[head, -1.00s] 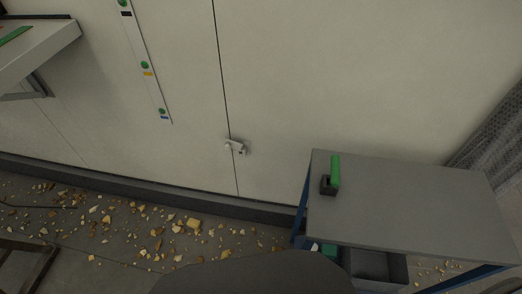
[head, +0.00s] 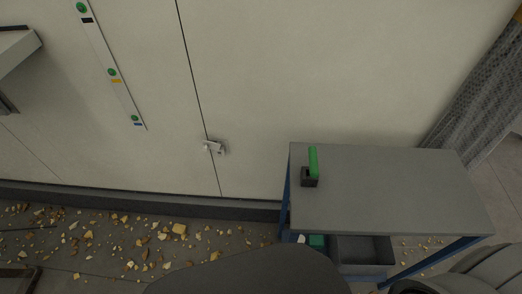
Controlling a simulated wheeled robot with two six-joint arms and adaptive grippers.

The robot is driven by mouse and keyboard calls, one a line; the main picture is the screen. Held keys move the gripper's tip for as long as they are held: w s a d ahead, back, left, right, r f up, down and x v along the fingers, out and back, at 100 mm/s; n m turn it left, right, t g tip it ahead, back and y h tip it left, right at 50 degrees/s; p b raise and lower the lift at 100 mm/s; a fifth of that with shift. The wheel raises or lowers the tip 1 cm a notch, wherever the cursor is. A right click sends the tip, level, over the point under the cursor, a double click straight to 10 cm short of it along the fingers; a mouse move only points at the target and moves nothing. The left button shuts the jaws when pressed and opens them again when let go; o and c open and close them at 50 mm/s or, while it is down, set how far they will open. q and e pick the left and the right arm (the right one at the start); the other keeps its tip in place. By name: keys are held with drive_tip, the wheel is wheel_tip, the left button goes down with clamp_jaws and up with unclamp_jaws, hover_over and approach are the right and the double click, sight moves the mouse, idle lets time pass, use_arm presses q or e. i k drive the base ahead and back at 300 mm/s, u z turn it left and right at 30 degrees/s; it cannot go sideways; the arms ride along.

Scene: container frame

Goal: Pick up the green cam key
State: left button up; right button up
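The green cam key (head: 313,161) stands at the far left corner of a grey-topped table (head: 390,195) in the head view. Its lower end meets a small dark block (head: 309,178); whether it sits in the block or beside it I cannot tell. Neither of my grippers shows in the head view.
A grey bin (head: 361,250) and a small green item (head: 317,241) are below the tabletop. A pale wall with a latch (head: 215,147) and a strip of green buttons (head: 112,72) stands behind. Rubble (head: 180,229) litters the floor at left. A mesh panel (head: 470,100) is at right.

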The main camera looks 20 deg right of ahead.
sight(313, 172)
drive_tip(key=z, duration=0.05)
drive_tip(key=k, duration=0.5)
drive_tip(key=u, duration=1.15)
drive_tip(key=i, duration=1.1)
drive_tip(key=z, duration=2.5)
